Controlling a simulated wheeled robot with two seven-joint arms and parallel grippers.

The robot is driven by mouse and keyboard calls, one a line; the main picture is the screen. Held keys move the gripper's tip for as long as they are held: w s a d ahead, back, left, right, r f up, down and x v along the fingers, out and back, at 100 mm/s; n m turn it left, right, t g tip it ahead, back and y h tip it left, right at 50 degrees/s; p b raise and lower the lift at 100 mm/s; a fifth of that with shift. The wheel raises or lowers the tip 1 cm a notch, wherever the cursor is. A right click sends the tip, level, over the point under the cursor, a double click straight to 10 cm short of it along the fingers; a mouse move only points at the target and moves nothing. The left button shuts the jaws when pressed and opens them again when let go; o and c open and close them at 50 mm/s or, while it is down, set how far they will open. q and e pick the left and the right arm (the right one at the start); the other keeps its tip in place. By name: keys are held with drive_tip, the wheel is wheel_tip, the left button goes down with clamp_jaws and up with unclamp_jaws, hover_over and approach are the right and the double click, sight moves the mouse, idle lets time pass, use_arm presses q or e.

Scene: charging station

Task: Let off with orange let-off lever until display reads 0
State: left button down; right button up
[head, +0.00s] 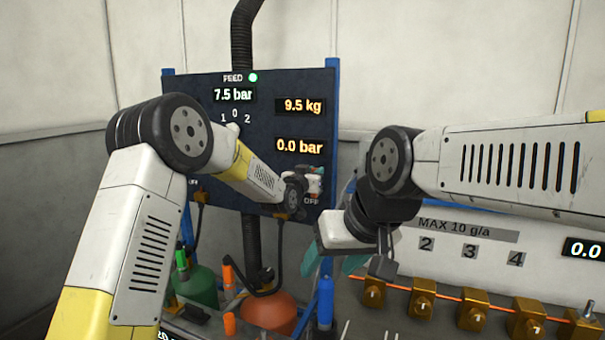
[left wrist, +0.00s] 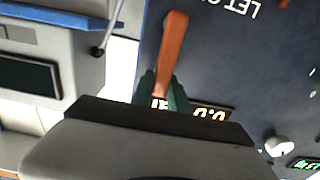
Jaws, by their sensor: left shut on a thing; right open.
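The dark blue panel (head: 215,150) carries lit displays reading 7.5 bar (head: 233,95), 9.5 kg (head: 302,106) and 0.0 bar (head: 299,146). My left gripper (head: 317,178) is at the panel's lower right, below the 0.0 bar display and by lettering ending in "OFF". In the left wrist view, the orange let-off lever (left wrist: 173,42) rises from between the green fingers of my left gripper (left wrist: 160,92), which is shut on it. The arm mostly hides the lever in the head view. My right gripper (head: 365,262) is open and empty, right of the panel and lower.
A grey bench unit (head: 440,248) marked "MAX 10 g/a" stands at the right, with several brass blocks (head: 472,313) along an orange line in front. Green (head: 197,288) and orange-red (head: 268,312) vessels stand below the panel, with a black hose (head: 250,240).

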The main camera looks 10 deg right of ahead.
use_arm(q)
drive_tip(key=shift+a, duration=0.1)
drive_tip(key=w+a+f+n, duration=0.4)
drive_tip(key=a+f+n, duration=0.2)
drive_tip(key=n, duration=1.2)
drive_tip(key=shift+f, duration=0.9)
drive_tip(key=shift+w+f, duration=0.1)
drive_tip(key=c, duration=1.4)
unclamp_jaws()
drive_tip(key=shift+o, duration=0.6)
drive_tip(key=shift+a, duration=0.1)
